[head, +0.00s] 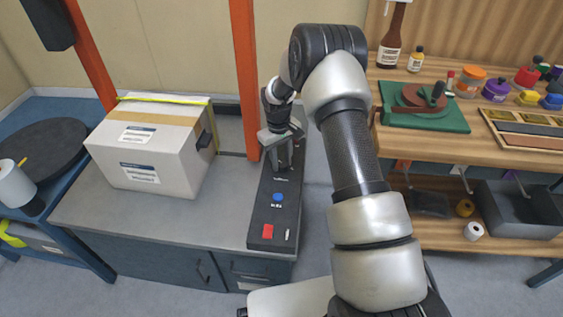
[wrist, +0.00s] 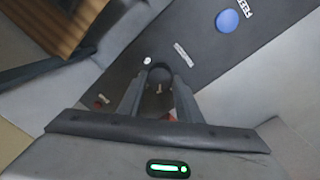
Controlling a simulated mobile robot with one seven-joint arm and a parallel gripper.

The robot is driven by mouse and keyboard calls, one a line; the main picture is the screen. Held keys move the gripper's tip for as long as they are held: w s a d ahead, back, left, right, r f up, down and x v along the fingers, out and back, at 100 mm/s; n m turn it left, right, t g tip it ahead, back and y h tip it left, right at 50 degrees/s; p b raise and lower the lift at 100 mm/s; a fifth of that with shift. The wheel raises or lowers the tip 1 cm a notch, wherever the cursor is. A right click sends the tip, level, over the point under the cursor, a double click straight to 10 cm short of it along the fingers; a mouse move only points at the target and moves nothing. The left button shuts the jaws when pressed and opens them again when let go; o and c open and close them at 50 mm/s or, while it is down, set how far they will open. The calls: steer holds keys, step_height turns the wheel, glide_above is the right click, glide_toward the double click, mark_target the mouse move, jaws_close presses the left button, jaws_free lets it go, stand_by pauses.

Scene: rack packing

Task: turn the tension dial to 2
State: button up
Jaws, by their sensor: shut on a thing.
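The tension dial (wrist: 160,76) is a dark round knob with a small pale mark, seen in the wrist view between the two fingers. It sits on a long black control panel (head: 266,211). My gripper (wrist: 158,100) is shut on the dial, with one finger on each side. In the head view my gripper (head: 280,158) is over the far part of the panel and hides the dial. The dial's numbers and exact setting are too small to read.
The panel also bears a blue button (head: 278,197), a red switch (head: 267,231) and a small pale lever (head: 289,235). A strapped carton (head: 150,147) stands on the bench to the left, beside orange posts (head: 244,75). A wooden shelf (head: 440,140) with bottles and jars is at the right.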

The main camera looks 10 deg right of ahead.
steer(key=shift+m, duration=0.6)
steer(key=o, duration=1)
steer(key=shift+o, duration=0.2)
step_height(320, 180, up, 17)
steer(key=a+p, duration=0.1)
steer(key=p, duration=0.1)
steer(key=shift+s+r, duration=0.15)
steer(key=shift+r, duration=0.05)
